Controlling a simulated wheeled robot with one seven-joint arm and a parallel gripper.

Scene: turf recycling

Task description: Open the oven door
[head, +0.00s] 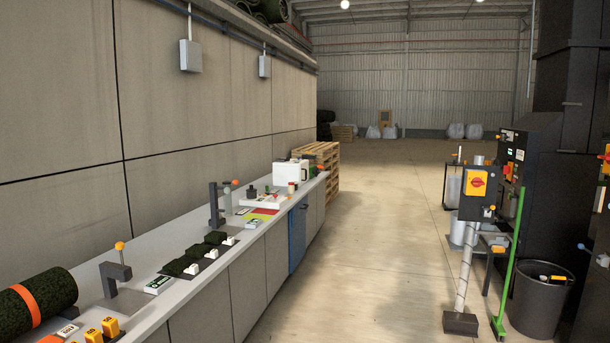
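A small white box-shaped appliance (291,169) stands near the far end of the long counter, in front of the stacked pallets. It may be the oven, but it is too small in the view to be sure. I cannot make out its door or whether that door is open or shut. My gripper and arm are not in view.
The long grey counter (168,312) runs along the left wall, holding a turf roll (33,303), turf samples and small stands. Wooden pallets (325,165) stand beyond it. The floor (365,240) is clear in the middle. A control post (468,240), green broom (510,255) and black bin (540,300) stand right.

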